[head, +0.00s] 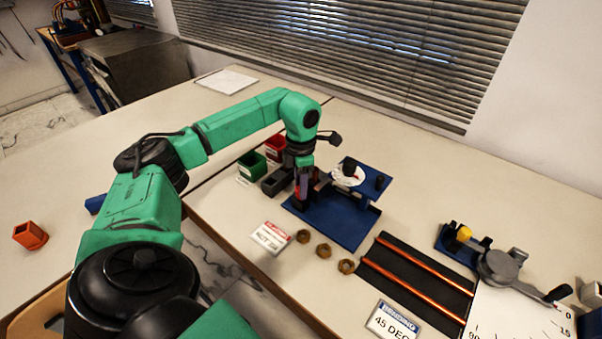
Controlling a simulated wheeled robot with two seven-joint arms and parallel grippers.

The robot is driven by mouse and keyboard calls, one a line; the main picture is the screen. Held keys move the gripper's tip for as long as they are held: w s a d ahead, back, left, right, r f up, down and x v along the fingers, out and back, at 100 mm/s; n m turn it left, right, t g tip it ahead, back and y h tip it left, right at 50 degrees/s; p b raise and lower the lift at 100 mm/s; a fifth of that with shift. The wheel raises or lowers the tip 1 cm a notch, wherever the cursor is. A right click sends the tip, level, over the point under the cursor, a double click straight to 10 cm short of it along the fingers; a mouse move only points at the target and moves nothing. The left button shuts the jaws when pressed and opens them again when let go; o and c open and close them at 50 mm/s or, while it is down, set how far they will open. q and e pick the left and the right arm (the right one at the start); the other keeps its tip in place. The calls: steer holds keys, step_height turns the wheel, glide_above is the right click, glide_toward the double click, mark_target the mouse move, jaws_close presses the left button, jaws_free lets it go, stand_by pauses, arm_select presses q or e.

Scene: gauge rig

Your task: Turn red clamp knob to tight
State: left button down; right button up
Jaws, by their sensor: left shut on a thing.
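The gauge rig has a blue base plate (345,227) on the table, with a white dial (347,177) on its raised blue part at the right. My left gripper (302,200) reaches down from the green arm onto the left part of the rig. Its jaws are shut at the rig's clamp, apparently on the red clamp knob. The fingers hide most of the knob, so its angle cannot be read. My right gripper is not in view.
A green bin (251,165) and a red bin (275,147) stand behind the gripper. A sign card (271,238) and several brass nuts (324,250) lie in front of the rig. A black rack with copper rods (420,269) and a bending tool (503,266) are to the right.

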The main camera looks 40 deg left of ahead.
arm_select(q)
steer(key=shift+r+m, duration=0.1)
steer(key=shift+m, duration=0.9)
steer(key=c, duration=0.8)
jaws_free()
steer(key=shift+o, duration=0.2)
step_height(320, 180, up, 14)
steer(key=shift+r+p, duration=0.25)
steer(key=shift+p, duration=0.2)
